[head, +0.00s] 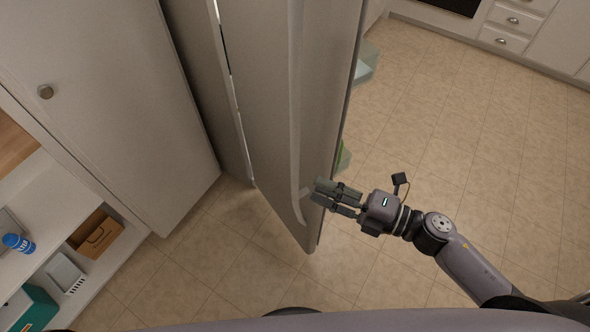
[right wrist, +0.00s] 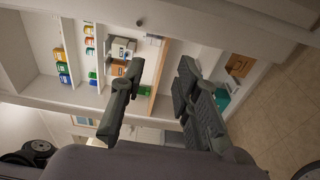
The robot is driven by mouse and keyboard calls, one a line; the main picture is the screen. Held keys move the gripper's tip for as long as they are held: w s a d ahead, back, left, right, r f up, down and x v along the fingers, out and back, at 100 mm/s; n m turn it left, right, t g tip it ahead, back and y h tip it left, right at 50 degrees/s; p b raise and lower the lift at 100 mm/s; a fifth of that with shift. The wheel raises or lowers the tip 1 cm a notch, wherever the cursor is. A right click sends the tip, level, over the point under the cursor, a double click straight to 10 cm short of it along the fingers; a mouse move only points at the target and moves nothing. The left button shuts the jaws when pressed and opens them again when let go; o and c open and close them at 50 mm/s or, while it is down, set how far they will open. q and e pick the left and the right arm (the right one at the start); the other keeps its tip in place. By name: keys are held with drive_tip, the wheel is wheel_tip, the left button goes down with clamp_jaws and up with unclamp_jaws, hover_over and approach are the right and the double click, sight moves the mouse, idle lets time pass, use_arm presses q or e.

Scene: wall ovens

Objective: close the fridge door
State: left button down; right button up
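The fridge door (head: 270,95) stands open, a tall grey panel swung out from the fridge body. A long pale handle (head: 296,120) runs down its face, with its lower end near the door's bottom. Pale green door bins (head: 364,62) show past its right edge. My right gripper (head: 317,191) is in front of the door's lower part, close beside the handle; whether it touches I cannot tell. In the right wrist view my right gripper's fingers (right wrist: 160,68) are spread with nothing between them. My left gripper is not in view.
A tall cabinet (head: 100,100) with a round knob is left of the fridge. Open shelves hold a blue can (head: 18,243), a brown box (head: 97,234) and a teal box (head: 30,308). Tiled floor (head: 440,130) is clear on the right; white drawers (head: 505,30) stand far back.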

sight(295, 161)
drive_tip(key=shift+s+a+r+n, duration=0.25)
drive_tip(key=shift+a+r+n, duration=0.05)
drive_tip(key=shift+r, duration=0.1)
drive_tip(key=shift+c, duration=0.6)
drive_tip(key=shift+w+a, duration=0.2)
drive_tip(key=shift+w, duration=0.1)
drive_tip(key=shift+c, duration=0.7)
drive_tip(key=p+x, duration=0.3)
drive_tip(key=x, duration=0.5)
drive_tip(key=shift+w+a+r+p, duration=0.15)
drive_tip(key=shift+w+a+p, duration=0.1)
drive_tip(key=shift+p, duration=0.1)
clamp_jaws()
drive_tip(key=w+d, duration=0.1)
drive_tip(key=w+d+p, duration=0.1)
drive_tip(key=shift+w+d+f, duration=0.25)
drive_tip(key=shift+w+f, duration=0.05)
drive_tip(key=shift+w, duration=0.1)
